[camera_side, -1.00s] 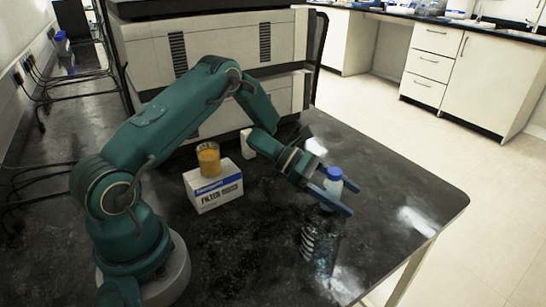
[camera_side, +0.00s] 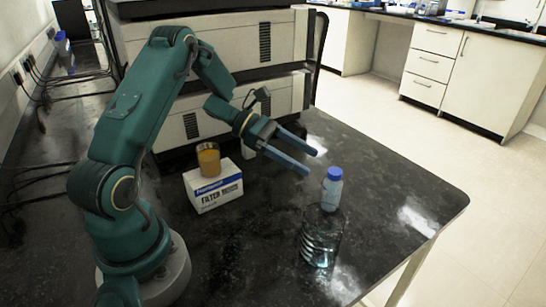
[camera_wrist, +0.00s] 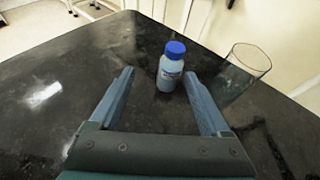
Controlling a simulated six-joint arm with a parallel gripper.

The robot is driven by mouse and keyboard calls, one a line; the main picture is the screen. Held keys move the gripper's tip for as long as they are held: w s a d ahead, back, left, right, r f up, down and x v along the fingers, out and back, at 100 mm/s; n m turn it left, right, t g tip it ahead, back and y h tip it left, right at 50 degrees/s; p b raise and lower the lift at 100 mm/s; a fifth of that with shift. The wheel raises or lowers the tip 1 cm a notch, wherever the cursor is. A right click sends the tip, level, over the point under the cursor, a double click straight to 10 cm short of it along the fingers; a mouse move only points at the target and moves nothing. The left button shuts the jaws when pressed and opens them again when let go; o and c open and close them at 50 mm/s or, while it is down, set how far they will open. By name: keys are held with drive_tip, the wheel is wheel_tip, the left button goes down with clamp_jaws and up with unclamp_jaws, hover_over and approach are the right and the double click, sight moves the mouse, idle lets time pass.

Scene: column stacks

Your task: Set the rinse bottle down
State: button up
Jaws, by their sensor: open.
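The rinse bottle (camera_side: 331,190) is a small pale blue bottle with a blue cap. It stands upright on the dark bench top (camera_side: 390,195), behind a clear glass vessel in the side view. My gripper (camera_side: 313,162) is open and empty, up and to the left of the bottle in the side view, and apart from it. In the wrist view the bottle (camera_wrist: 171,68) stands beyond and between the two spread fingertips of my gripper (camera_wrist: 160,78), touching neither.
The clear glass vessel (camera_side: 320,240) stands close to the bottle; it also shows in the wrist view (camera_wrist: 240,72). A filter box (camera_side: 214,186) with an orange-filled beaker (camera_side: 208,160) on it is at left. A large cream machine (camera_side: 270,50) stands behind. The bench's right side is clear.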

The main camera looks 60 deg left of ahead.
drive_tip(key=w+a+r+n+t+y, duration=0.2)
drive_tip(key=w+r+n+t+y, duration=0.4)
drive_tip(key=r+n, duration=0.35)
wheel_tip(320, 180, up, 6)
drive_tip(key=s+a+n+y, duration=0.15)
drive_tip(key=n+y, duration=0.45)
drive_tip(key=n, duration=0.8)
drive_tip(key=s+d+f+n+g, duration=0.2)
drive_tip(key=s+d+n, duration=0.1)
drive_tip(key=s+n, duration=0.4)
drive_tip(key=s+d+f+n+g, duration=0.2)
drive_tip(key=s+d+n+g, duration=0.1)
drive_tip(key=s+n, duration=0.5)
drive_tip(key=s+d+f+n+g+h, duration=0.1)
drive_tip(key=s+d+f+n+g, duration=0.1)
drive_tip(key=s+d+n, duration=0.3)
drive_tip(key=s+n+g, duration=0.1)
drive_tip(key=s+n, duration=0.2)
drive_tip(key=s, duration=0.1)
drive_tip(key=shift+d+f, duration=0.2)
drive_tip(key=shift+f, duration=0.1)
